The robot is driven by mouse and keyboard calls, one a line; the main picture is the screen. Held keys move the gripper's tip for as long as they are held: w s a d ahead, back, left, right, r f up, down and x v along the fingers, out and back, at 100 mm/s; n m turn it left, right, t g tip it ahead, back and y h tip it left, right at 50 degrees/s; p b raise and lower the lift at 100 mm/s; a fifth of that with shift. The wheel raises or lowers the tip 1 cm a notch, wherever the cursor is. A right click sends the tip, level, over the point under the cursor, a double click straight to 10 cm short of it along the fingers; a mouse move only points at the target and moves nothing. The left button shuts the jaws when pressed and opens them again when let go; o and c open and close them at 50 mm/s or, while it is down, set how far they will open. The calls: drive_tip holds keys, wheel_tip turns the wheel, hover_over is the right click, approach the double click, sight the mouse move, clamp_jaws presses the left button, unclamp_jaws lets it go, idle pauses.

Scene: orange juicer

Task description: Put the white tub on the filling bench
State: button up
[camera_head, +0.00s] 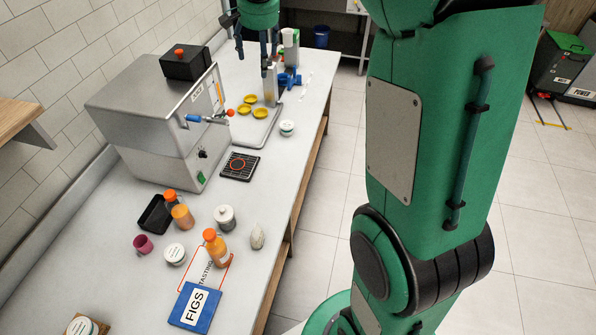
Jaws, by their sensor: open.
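My gripper (256,50) hangs at the top over the far part of the long light counter (120,235), fingers pointing down and apart. It appears empty. Three white tubs with labelled lids show: one (287,128) at the counter's right edge beyond the black grill-like pad, one (175,254) in the near middle, and one (82,325) at the bottom left on a brown base, cut by the frame. The gripper is above and beyond all three. I cannot tell which surface is the filling bench.
A steel machine (150,135) stands against the wall. Yellow dishes (251,98) sit below the gripper. Orange bottles (217,247), a grey-lidded jar (225,217), a black tray (156,214) and a blue FIGS box (194,308) crowd the near counter. My arm hides much of the right.

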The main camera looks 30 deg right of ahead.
drive_tip(key=s+a+r+n+t, duration=0.1)
drive_tip(key=s+a+r+n, duration=0.3)
drive_tip(key=s, duration=1.1)
drive_tip(key=s+a+f+n+t, duration=0.15)
drive_tip(key=s+a, duration=0.45)
drive_tip(key=s, duration=0.9)
drive_tip(key=s+a+f+n, duration=0.1)
drive_tip(key=s+f+n, duration=0.2)
drive_tip(key=s, duration=0.7)
drive_tip(key=shift+s+a+f, duration=0.2)
drive_tip(key=shift+s+f, duration=0.2)
drive_tip(key=shift+f, duration=0.45)
drive_tip(key=shift+f, duration=0.1)
wheel_tip(320, 180, down, 6)
drive_tip(key=b, duration=0.6)
